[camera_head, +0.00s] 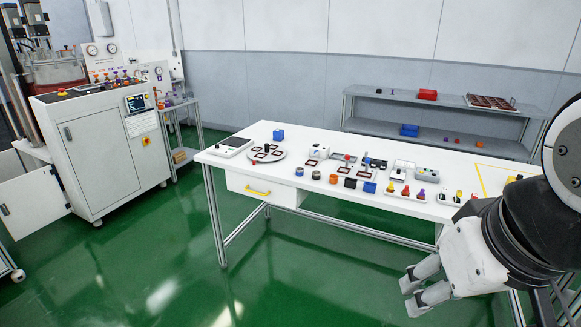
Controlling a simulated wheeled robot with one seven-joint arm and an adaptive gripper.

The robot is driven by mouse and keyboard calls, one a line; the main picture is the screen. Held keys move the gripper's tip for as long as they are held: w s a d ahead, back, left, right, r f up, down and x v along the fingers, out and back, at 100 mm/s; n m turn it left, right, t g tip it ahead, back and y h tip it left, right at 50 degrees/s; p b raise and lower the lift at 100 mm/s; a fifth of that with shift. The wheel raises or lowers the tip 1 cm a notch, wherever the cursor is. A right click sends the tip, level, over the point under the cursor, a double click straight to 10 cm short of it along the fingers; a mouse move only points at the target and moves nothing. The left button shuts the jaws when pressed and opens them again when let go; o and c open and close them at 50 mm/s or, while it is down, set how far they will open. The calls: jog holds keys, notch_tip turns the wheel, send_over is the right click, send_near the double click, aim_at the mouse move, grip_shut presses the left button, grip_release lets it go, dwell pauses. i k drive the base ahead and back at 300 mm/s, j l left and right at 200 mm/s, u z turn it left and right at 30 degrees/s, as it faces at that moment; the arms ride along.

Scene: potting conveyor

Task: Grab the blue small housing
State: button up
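I see more than one blue thing on the white table (240,163), and I cannot tell for sure which is the small housing. A blue block (278,135) stands alone at the back left of the table. Another blue block (369,187) sits at the front edge, right of a black one (351,183). A small round blue piece (299,171) is at the front edge further left. My gripper (409,293) is at the lower right, in front of the table and apart from all of these. Its two fingers point left, spread, with nothing seen between them.
The table holds a round plate (279,156), an orange ring (333,178) and trays with coloured pieces. A grey shelf (455,99) with a blue bin (409,130) and red box (427,94) stands behind. A machine cabinet (105,150) is left. Green floor is clear before the table.

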aim_at(300, 172)
jog(key=i, duration=0.7)
jog(key=i+l+u, duration=0.15)
jog(key=i, duration=1.2)
jog(key=i+l+u, duration=0.05)
